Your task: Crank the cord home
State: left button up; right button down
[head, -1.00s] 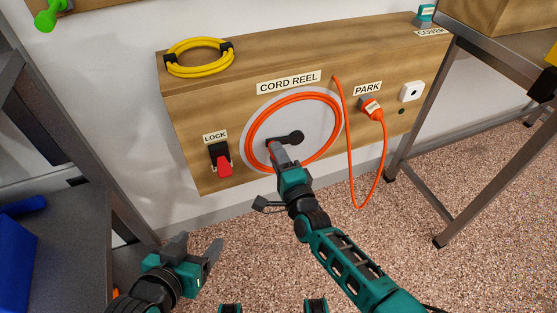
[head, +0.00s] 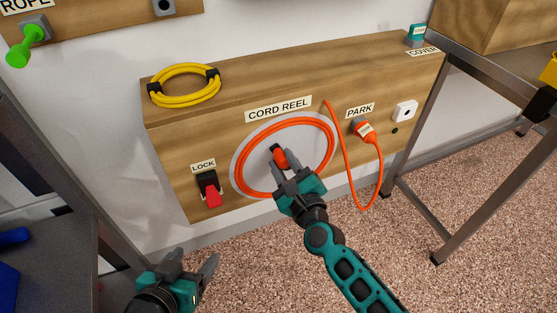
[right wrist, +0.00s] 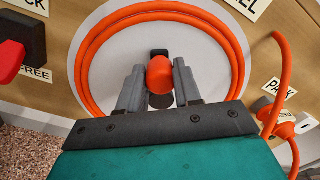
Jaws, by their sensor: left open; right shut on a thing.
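The cord reel is a pale round plate on a wooden box front, with orange cord (head: 285,122) coiled in a ring; the coil also shows in the right wrist view (right wrist: 92,62). My right gripper (head: 282,163) is shut on the orange crank knob (head: 278,154), inside the ring. In the right wrist view the knob (right wrist: 160,74) sits between both fingers; most of the crank arm is hidden. The cord runs to an orange plug (head: 366,132) at the PARK label. The red lock lever (head: 213,197) points down. My left gripper (head: 191,263) is open and empty at lower left.
A loop of cord (head: 352,178) hangs below the box. A yellow coil (head: 184,84) lies on the box top. A white socket (head: 405,111) is right of PARK. A steel bench (head: 449,140) stands at right, a dark shelf (head: 48,185) at left.

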pick_arm(q)
jog(key=shift+w+f+b, duration=0.3)
jog(key=shift+w, duration=0.15)
pick_arm(e)
jog(key=m, duration=0.1)
jog(key=d+m, duration=0.1)
jog(key=w+d+r+m, duration=0.1)
jog(key=shift+d+m, duration=0.15)
jog(key=shift+m, duration=0.25)
pick_arm(q)
jog(key=shift+r, duration=0.1)
pick_arm(e)
jog(key=c, duration=0.8)
grip_release()
jog(key=shift+s+f, duration=0.1)
jog(key=shift+f, duration=0.05)
jog(key=shift+s, duration=0.1)
